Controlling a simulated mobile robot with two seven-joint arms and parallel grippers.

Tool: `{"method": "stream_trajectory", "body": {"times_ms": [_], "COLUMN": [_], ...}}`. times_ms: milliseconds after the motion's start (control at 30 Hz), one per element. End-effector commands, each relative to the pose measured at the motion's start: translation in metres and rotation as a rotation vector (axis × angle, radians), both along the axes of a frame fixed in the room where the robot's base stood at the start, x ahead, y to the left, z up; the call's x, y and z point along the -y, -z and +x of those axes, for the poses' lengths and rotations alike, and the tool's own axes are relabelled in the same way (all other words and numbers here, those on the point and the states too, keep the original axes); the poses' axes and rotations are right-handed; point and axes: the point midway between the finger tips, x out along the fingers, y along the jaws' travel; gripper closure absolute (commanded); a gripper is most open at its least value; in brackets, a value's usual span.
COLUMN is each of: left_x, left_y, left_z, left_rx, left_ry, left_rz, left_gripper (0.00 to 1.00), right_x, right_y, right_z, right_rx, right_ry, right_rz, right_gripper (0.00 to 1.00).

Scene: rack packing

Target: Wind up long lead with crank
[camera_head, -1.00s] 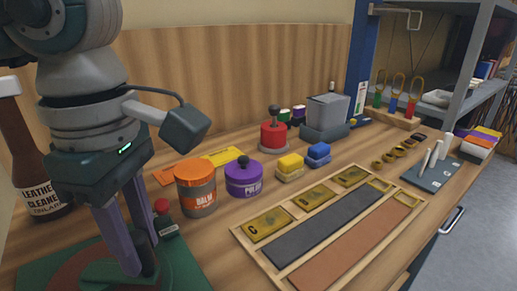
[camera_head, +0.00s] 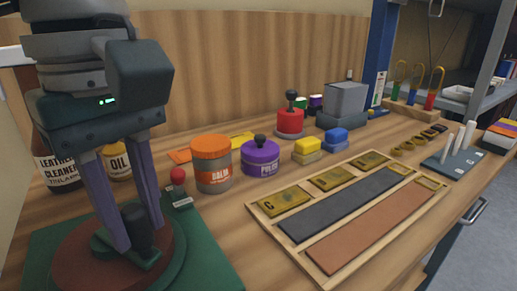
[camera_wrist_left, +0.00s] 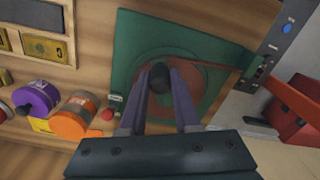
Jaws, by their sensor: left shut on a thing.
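My left gripper (camera_head: 138,236) points down and is shut on the black crank knob (camera_head: 135,222), one finger on each side of it. In the left wrist view the knob (camera_wrist_left: 159,72) sits between the fingertips (camera_wrist_left: 160,82). The dark green crank arm (camera_head: 122,252) lies under the knob, across a round reddish-brown reel (camera_head: 72,250) on a green base plate (camera_head: 30,243). In the left wrist view a brown strip (camera_wrist_left: 215,63), seemingly the long lead, runs from the reel to the right edge of the plate. The fingers hide part of the reel. My right gripper is not in view.
A red-topped button box (camera_head: 179,198), an orange-lidded balm jar (camera_head: 212,172) and a purple polish tin (camera_head: 260,160) stand right of the plate. Bottles (camera_head: 57,172) stand behind it. A wooden tray (camera_head: 322,268) lies farther right. A red box (camera_wrist_left: 297,128) shows beside the bench.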

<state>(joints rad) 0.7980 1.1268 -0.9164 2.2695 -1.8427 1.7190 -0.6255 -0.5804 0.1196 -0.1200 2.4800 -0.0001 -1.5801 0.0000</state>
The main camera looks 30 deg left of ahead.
Motion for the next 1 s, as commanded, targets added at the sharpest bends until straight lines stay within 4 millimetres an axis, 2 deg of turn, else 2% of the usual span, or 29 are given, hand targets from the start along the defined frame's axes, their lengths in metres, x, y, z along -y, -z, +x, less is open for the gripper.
{"method": "stream_trajectory", "body": {"times_ms": [233,267,500,833,1000], "left_x": [0.001,0.001,0.0,0.0,0.001], "left_y": [-0.001,-0.001,-0.001,-0.005,-0.032], "left_z": [0.0,0.0,0.0,0.0,0.002], "left_rx": [-0.001,-0.001,0.0,0.001,0.007], "left_ry": [0.001,0.0,0.0,-0.001,0.001], "left_rz": [-0.003,-0.003,-0.001,-0.001,-0.002], "left_gripper": [1.0,0.67,0.4,0.39,0.39], "right_x": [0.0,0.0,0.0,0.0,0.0], "right_y": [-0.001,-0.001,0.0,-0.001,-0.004], "right_z": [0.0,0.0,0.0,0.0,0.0], "right_rx": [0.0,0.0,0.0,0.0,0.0], "right_ry": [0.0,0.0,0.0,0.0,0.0], "right_rz": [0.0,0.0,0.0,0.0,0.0], "right_gripper": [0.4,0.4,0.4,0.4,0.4]}}
